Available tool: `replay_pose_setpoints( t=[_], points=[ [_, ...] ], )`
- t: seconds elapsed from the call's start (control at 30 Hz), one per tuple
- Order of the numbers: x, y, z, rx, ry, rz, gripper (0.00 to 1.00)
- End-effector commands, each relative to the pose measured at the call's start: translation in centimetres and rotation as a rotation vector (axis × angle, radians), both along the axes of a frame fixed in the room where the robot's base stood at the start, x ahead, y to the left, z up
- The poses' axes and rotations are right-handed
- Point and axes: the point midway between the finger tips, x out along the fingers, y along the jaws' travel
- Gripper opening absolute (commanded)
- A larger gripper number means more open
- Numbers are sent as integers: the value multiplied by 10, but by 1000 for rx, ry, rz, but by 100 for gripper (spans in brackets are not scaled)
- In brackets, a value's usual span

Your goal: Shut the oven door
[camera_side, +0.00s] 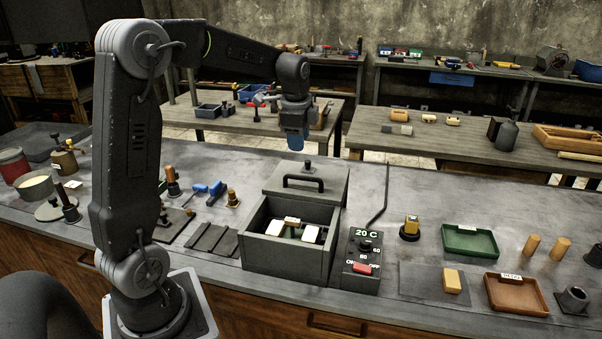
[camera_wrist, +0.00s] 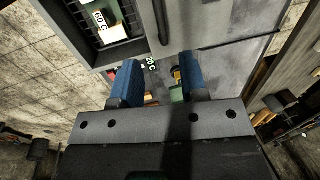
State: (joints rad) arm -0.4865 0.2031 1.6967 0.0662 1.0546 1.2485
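The oven (camera_side: 285,262) is a grey box on the bench, open at its front top, with pale blocks (camera_side: 310,233) inside. Its grey door (camera_side: 325,184) is a flat lid with a dark bar handle (camera_side: 303,179), set back over the rear, so the front opening is uncovered. My gripper (camera_side: 295,145) hangs above the back of the door, apart from the handle. In the wrist view its two blue fingers (camera_wrist: 160,70) are spread with nothing held between them. The handle (camera_wrist: 160,22) shows beyond the fingertips, and the oven's open cavity (camera_wrist: 122,50) is at upper left.
A control box (camera_side: 362,262) reading 20 C, with a red switch, stands right of the oven. A cable rises behind it. Dark plates (camera_side: 212,238) lie at left. Green (camera_side: 470,240) and brown (camera_side: 515,293) trays are at right. The air above the oven's opening is clear.

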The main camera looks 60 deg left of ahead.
Motion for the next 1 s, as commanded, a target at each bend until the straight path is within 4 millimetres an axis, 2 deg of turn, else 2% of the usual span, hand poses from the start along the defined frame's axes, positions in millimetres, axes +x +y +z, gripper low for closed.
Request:
replay_pose_setpoints(
  t=[0.3, 0.5, 0.7, 1.0],
  points=[
    [8, 9, -66, -2, 4, 2, 40],
    [13, 13, -96, 0, 1, 2, 40],
    [15, 15, -110, 1, 0, 3, 40],
    [15, 15, -111, 2, -3, 3, 40]
  ],
)
